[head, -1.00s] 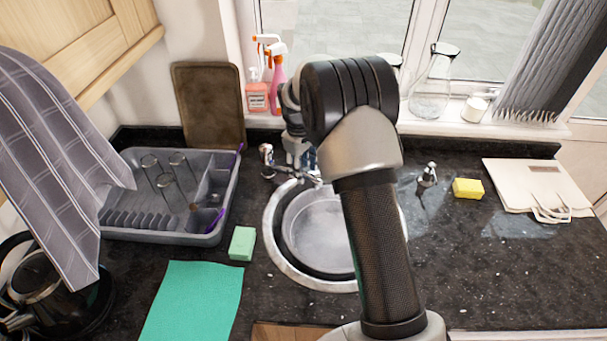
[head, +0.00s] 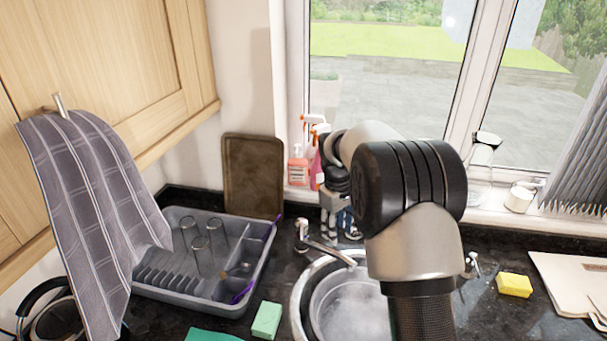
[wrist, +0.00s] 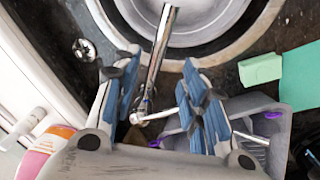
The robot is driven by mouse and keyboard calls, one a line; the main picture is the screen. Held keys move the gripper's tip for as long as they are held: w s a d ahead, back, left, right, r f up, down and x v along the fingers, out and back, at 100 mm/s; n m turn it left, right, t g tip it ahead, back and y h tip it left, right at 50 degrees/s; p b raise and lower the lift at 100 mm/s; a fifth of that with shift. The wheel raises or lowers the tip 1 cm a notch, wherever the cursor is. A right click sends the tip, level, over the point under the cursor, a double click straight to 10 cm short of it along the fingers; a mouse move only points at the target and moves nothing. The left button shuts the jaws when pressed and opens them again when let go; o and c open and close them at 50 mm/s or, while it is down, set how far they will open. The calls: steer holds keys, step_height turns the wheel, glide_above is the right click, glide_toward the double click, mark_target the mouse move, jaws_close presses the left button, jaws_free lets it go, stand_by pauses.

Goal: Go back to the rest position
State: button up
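My gripper (head: 338,215) hangs over the back rim of the sink, partly hidden behind my arm in the head view. In the wrist view my gripper (wrist: 160,62) is open, its two blue-padded fingers spread apart with nothing held. The chrome tap (wrist: 162,45) shows in the gap between the fingers; I cannot tell whether it lies between them or beneath. The tap (head: 328,250) also shows just below the gripper in the head view. My arm is bent and fills the middle right.
A grey dish rack (head: 180,290) with several glasses stands left of the sink (head: 303,300). Spray bottles (head: 318,155) stand on the sill close behind the gripper. A green sponge (head: 266,320), a yellow sponge (head: 514,285) and a hanging towel (head: 90,200) are around.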

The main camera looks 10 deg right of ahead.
steer(key=s+a+r+m+t+b, duration=0.2)
steer(key=s+a+r+m+b, duration=0.15)
steer(key=s+r, duration=1.05)
steer(key=s+a+f+m+t+b, duration=0.1)
steer(key=s+f, duration=0.2)
steer(key=s, duration=0.8)
steer(key=s+a+f+m+t+b, duration=0.1)
steer(key=s+a+f, duration=0.1)
steer(key=s, duration=0.9)
steer(key=shift+s+a+f+y, duration=0.25)
steer(key=shift+f+y, duration=0.15)
steer(key=shift+f, duration=0.1)
steer(key=shift+o, duration=0.4)
steer(key=shift+w+m, duration=0.1)
steer(key=shift+m, duration=0.15)
